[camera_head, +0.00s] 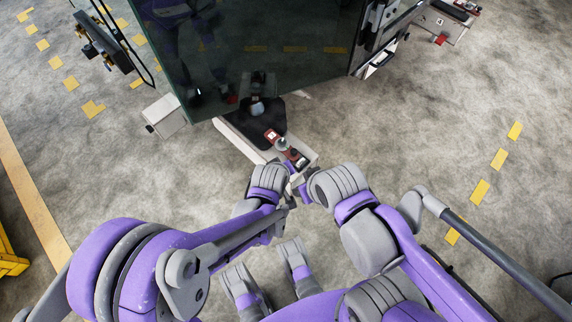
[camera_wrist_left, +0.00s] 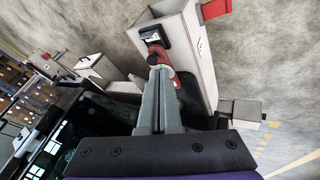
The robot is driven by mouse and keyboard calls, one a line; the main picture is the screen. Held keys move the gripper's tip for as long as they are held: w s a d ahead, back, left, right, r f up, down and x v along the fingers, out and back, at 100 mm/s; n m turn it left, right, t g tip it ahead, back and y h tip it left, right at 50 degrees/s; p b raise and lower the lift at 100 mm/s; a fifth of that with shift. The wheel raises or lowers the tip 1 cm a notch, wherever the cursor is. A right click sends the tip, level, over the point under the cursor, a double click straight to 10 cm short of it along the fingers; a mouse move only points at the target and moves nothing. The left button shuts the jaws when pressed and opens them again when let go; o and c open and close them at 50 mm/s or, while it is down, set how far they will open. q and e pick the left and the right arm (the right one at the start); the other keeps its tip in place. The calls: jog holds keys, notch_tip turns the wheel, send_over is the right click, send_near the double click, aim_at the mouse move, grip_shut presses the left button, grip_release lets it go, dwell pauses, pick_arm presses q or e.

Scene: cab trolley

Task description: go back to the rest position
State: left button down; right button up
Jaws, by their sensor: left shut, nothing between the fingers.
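My left gripper (camera_wrist_left: 160,72) is shut and empty in the left wrist view, its two grey fingers side by side. Beyond its tips, a red-and-dark fitting (camera_wrist_left: 155,48) sits by a white open-topped box (camera_wrist_left: 198,62); whether the fingers touch it is unclear. In the head view my left wrist (camera_head: 268,180) is near the front end of a pale trolley beam (camera_head: 243,140). My right wrist (camera_head: 335,185) is close beside it on the right. The fingers of both grippers are mostly hidden in the head view.
A large dark glass panel (camera_head: 265,50) stands at the top, above the beam. A white box (camera_head: 165,118) is at its lower left corner. Yellow dashed lines (camera_head: 480,190) mark the grey floor, which is open to the left and right. A yellow frame (camera_head: 10,262) is at the left edge.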

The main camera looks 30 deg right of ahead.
dwell(0.5)
pick_arm(q)
jog(key=a+r+y, duration=0.1)
jog(key=a+r, duration=0.3)
jog(key=a, duration=0.6)
jog(key=a+r+y, duration=0.1)
jog(key=a+r, duration=0.4)
jog(key=a, duration=0.4)
jog(key=s+a+r+y, duration=0.1)
jog(key=s+a+r, duration=0.1)
jog(key=s+a, duration=0.55)
jog(key=s+a+r+y, duration=0.2)
jog(key=s+a, duration=0.3)
jog(key=a, duration=0.5)
notch_tip(320, 180, up, 17)
jog(key=w+p, duration=0.2)
jog(key=p, duration=1.3)
jog(key=shift+d+m, duration=0.3)
jog(key=shift+d, duration=0.1)
pick_arm(e)
notch_tip(320, 180, up, 17)
jog(key=w, duration=0.2)
jog(key=shift+r+t, duration=0.2)
jog(key=shift+t, duration=0.2)
jog(key=shift+s, duration=0.15)
pick_arm(q)
jog(key=shift+w+d, duration=0.1)
